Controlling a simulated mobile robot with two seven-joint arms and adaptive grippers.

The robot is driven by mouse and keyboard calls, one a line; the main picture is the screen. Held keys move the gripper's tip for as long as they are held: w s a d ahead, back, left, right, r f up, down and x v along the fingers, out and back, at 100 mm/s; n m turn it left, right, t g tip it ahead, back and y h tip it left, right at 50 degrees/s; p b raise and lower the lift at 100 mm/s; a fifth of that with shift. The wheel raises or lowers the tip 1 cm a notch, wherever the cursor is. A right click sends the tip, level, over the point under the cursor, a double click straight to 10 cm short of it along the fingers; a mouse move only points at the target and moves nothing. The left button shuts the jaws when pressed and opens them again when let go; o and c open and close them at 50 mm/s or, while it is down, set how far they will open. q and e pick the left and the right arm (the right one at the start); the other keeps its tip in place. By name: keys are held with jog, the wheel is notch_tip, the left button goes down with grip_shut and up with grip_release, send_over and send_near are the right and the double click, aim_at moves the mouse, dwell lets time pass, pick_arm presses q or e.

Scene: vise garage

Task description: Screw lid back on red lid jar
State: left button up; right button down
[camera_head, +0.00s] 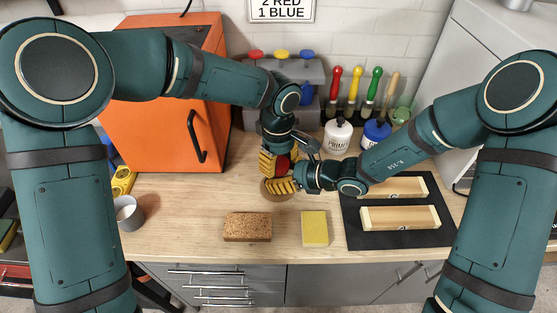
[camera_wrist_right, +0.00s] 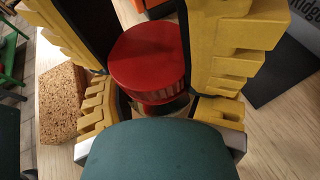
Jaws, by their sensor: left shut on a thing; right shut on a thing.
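The red lid (camera_head: 283,163) is above the workbench's middle, between the yellow fingers of my left gripper (camera_head: 274,162), which reaches down from above and is shut on it. In the right wrist view the red lid (camera_wrist_right: 148,58) is upright, with dark-padded yellow fingers on both sides. My right gripper (camera_head: 284,187) comes in from the right, lower down, shut on the jar. A narrow red and dark band of the jar (camera_wrist_right: 160,100) shows just under the lid; the rest is hidden. I cannot tell whether the lid is seated on the threads.
A cork block (camera_head: 247,227) and a yellow sponge (camera_head: 315,229) lie in front. A black mat (camera_head: 390,208) with wooden blocks is to the right. White (camera_head: 338,137) and blue-lidded (camera_head: 376,134) containers stand behind. An orange cabinet (camera_head: 170,110) and grey cup (camera_head: 128,213) are left.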

pick_arm(q)
jog(key=shift+m, duration=0.6)
jog(key=o, duration=1.2)
jog(key=shift+o, duration=0.2)
jog(key=shift+r, duration=2.3)
jog(key=shift+o, duration=0.2)
jog(key=n, duration=0.2)
jog(key=r+n, duration=0.1)
jog(key=n, duration=0.1)
jog(key=shift+r, duration=0.1)
notch_tip(320, 180, up, 2)
jog(key=n, duration=0.5)
jog(key=shift+r+n, duration=0.15)
jog(key=shift+n, duration=0.25)
